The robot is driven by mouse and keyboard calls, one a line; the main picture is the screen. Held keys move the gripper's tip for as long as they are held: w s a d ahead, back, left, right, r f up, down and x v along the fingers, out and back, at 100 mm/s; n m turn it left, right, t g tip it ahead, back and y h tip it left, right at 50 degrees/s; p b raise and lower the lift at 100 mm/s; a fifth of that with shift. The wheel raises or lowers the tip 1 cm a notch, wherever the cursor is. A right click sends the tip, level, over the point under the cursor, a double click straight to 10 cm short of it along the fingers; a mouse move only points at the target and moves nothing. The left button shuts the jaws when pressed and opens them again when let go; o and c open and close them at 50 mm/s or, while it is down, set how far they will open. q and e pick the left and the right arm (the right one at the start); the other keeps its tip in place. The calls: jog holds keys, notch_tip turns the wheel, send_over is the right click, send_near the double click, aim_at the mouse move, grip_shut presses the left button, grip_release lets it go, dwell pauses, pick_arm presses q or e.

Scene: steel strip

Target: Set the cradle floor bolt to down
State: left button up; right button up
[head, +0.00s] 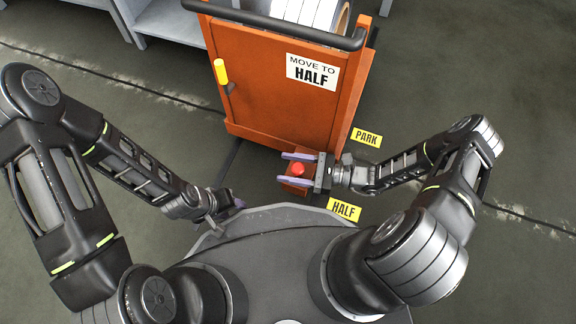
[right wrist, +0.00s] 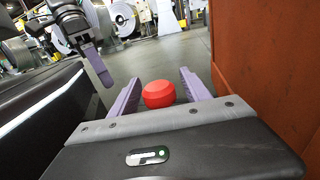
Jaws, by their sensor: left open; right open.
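The orange cradle (head: 270,88) stands in front of me with a sign reading MOVE TO HALF. A red knob (head: 297,169) sits on a small orange block (head: 300,184) low at its near side; it looks like the floor bolt's knob. My right gripper (head: 284,168) is open, with one finger on either side of the knob. In the right wrist view the red knob (right wrist: 158,94) lies between the fingers, with a small gap on each side. Whether the bolt is up or down I cannot tell. My left gripper (head: 226,205) is open and empty, to the left.
A yellow-handled lever (head: 220,72) is on the cradle's left side, and a dark push bar (head: 280,28) runs along its top. Yellow floor labels read PARK (head: 366,137) and HALF (head: 344,209). A grey rack (head: 170,18) stands behind. Floor is free at the right.

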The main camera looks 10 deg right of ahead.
jog(key=p+v, duration=0.1)
jog(key=v, duration=0.6)
jog(key=shift+d, duration=0.2)
jog(key=shift+s, duration=0.1)
